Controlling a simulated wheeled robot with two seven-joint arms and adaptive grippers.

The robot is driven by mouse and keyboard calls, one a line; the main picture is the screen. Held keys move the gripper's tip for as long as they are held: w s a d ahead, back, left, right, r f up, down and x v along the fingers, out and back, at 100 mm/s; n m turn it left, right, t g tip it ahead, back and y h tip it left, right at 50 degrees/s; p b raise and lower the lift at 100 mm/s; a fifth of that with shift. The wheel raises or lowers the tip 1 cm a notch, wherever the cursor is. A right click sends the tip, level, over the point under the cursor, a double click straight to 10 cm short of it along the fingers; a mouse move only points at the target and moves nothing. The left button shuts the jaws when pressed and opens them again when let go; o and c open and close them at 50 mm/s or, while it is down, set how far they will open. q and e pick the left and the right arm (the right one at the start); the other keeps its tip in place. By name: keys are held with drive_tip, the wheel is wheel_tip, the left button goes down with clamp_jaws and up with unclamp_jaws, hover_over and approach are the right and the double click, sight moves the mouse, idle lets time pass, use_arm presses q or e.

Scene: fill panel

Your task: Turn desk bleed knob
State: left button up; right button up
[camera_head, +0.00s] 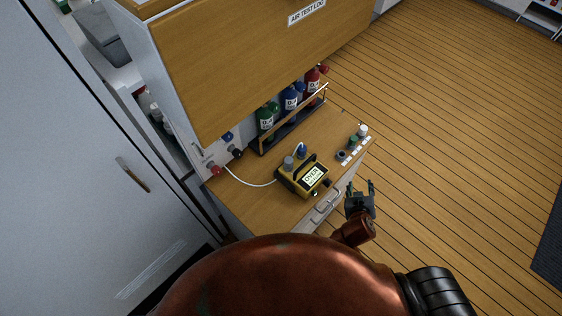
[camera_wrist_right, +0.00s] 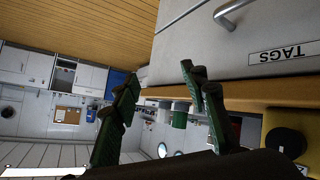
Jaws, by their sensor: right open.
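A yellow gauge box (camera_head: 302,179) with a lit display stands on the wooden desk (camera_head: 262,205). A small dark knob (camera_head: 327,183) sits at its right side, facing my right gripper. In the right wrist view, a round black knob (camera_wrist_right: 286,141) on the yellow body shows at the lower right edge. My right gripper (camera_head: 360,186) is open and empty, just off the desk's front edge, to the right of the box and apart from it. Its two green-padded fingers (camera_wrist_right: 160,80) also show in the wrist view. My left gripper is not in view.
A white hose (camera_head: 249,183) runs from the box to wall fittings. A rack of green, blue and red bottles (camera_head: 291,103) stands behind. Small labelled items (camera_head: 353,143) sit at the desk's right end. A drawer handle (camera_head: 328,201) juts from the front.

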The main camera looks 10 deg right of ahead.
sight(219, 173)
drive_tip(key=w+a+r+n+t+y, duration=0.25)
drive_tip(key=w+a+r+t, duration=0.25)
drive_tip(key=a+r, duration=0.4)
drive_tip(key=w+a+r+n+t+y, duration=0.25)
drive_tip(key=w+a+r+t, duration=0.25)
drive_tip(key=a+r, duration=0.45)
drive_tip(key=s+a+n+y, duration=0.1)
drive_tip(key=a+n+y, duration=0.55)
drive_tip(key=a, duration=0.75)
drive_tip(key=s+a+f+n+g+y, duration=0.1)
drive_tip(key=a+f+n, duration=0.1)
drive_tip(key=a, duration=0.2)
drive_tip(key=s+a+f+n+g+y, duration=0.1)
drive_tip(key=a+f+n+g+y, duration=0.1)
drive_tip(key=a+f, duration=0.1)
drive_tip(key=s+a+f+n+g+y, duration=0.1)
drive_tip(key=a+f+n+g+y, duration=0.1)
drive_tip(key=a, duration=0.3)
drive_tip(key=shift+s+f+b, duration=0.3)
drive_tip(key=shift+f+b, duration=0.05)
drive_tip(key=shift+f, duration=0.4)
drive_tip(key=x, duration=0.6)
drive_tip(key=shift+w+a+f, duration=0.1)
drive_tip(key=shift+w+a, duration=0.15)
drive_tip(key=shift+a, duration=0.1)
drive_tip(key=shift+w+a, duration=0.2)
drive_tip(key=shift+w, duration=0.05)
drive_tip(key=shift+c, duration=0.3)
